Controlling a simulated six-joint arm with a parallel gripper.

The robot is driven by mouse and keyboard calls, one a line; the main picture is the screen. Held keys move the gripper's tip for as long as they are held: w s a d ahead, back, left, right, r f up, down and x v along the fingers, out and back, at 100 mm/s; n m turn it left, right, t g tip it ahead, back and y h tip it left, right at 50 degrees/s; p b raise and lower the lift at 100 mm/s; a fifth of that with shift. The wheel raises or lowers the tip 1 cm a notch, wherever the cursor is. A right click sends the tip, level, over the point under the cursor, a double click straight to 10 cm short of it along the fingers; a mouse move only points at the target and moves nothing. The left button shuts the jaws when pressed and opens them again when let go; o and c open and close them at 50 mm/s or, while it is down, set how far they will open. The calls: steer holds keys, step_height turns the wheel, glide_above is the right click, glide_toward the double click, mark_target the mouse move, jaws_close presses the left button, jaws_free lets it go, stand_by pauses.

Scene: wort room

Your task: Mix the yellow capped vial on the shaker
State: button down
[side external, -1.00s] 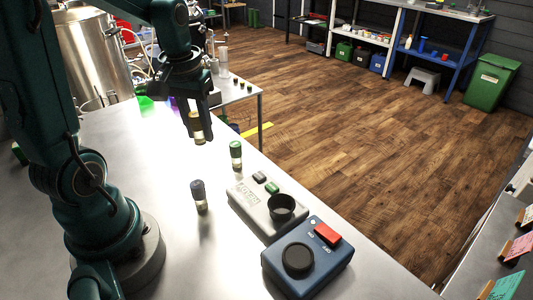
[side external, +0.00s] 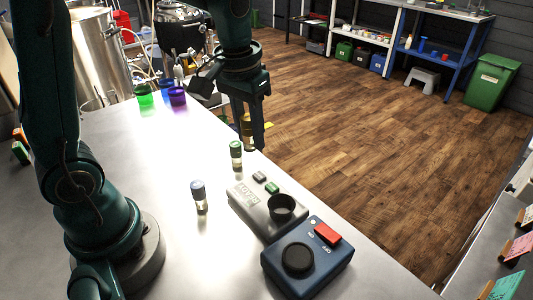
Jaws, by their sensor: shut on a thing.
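My gripper (side external: 250,135) points down and is shut on the yellow capped vial (side external: 247,128), whose sides are partly hidden by the fingers. It holds the vial in the air, in the picture just above and right of a green capped vial (side external: 236,154). The grey shaker (side external: 256,212) lies on the table nearer the camera, with a dark round cup (side external: 282,208) and two small buttons on top. A blue device (side external: 308,262) with a black round top and a red switch stands in front of it.
A blue-grey capped vial (side external: 199,196) stands upright left of the shaker. Green, blue and purple containers (side external: 177,96) stand at the table's far end. The metal table (side external: 150,165) is bare between them and the vials.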

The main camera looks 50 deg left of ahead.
steer(key=s+d+m, duration=0.1)
steer(key=d+m, duration=0.4)
steer(key=d, duration=0.7)
steer(key=m+h, duration=0.1)
steer(key=m, duration=0.2)
glide_above(304, 254)
steer(key=shift+s+a+f, duration=0.15)
steer(key=shift+s, duration=0.1)
steer(key=shift+f, duration=2.55)
steer(key=shift+f, duration=0.5)
steer(key=shift+r, duration=0.15)
stand_by(2.3)
